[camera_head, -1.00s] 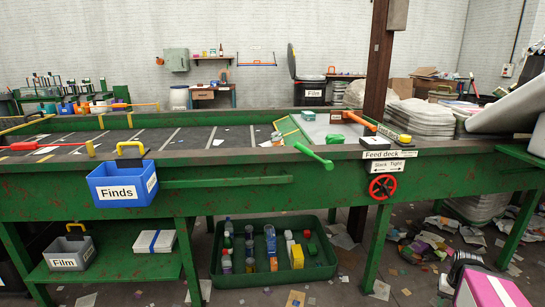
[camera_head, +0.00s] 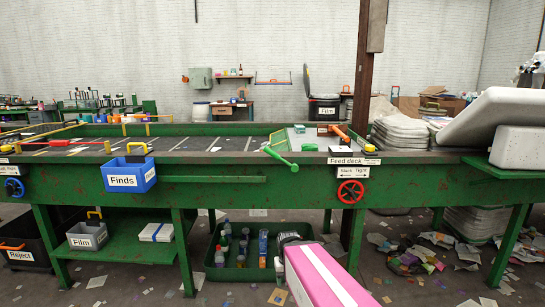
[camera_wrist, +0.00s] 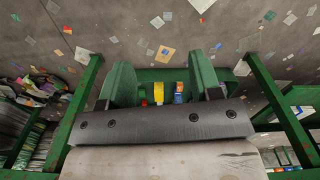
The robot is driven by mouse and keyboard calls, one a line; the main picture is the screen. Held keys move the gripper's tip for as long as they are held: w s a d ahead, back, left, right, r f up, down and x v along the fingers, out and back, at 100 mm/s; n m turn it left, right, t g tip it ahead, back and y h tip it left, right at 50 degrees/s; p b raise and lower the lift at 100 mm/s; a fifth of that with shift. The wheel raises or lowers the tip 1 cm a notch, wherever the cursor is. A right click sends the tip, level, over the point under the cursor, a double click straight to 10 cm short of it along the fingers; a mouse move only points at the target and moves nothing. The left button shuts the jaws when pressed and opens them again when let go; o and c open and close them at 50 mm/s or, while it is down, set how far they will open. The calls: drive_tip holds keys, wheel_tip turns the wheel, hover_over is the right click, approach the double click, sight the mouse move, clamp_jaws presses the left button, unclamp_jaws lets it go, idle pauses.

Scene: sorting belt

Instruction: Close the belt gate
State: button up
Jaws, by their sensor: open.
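The green sorting belt table (camera_head: 300,185) spans the head view. No part is labelled as the gate. A green lever handle (camera_head: 280,158) sticks out from the near rim beside the feed deck. A yellow bar (camera_head: 45,134) with a yellow knob lies at the belt's left. My gripper (camera_head: 288,240) is low in front of the table, below the green lever and touching nothing visible. In the wrist view my gripper (camera_wrist: 163,88) is open and empty, above the floor and a bin.
A blue Finds bin (camera_head: 128,180) hangs on the near side. A red handwheel (camera_head: 350,191) sits under the Slack/Tight label, a blue one (camera_head: 14,188) at far left. A green crate (camera_head: 235,270) of bottles is under the table. A brown post (camera_head: 362,85) rises behind.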

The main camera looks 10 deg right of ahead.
drive_tip(key=shift+a, duration=0.3)
drive_tip(key=shift+c, duration=0.3)
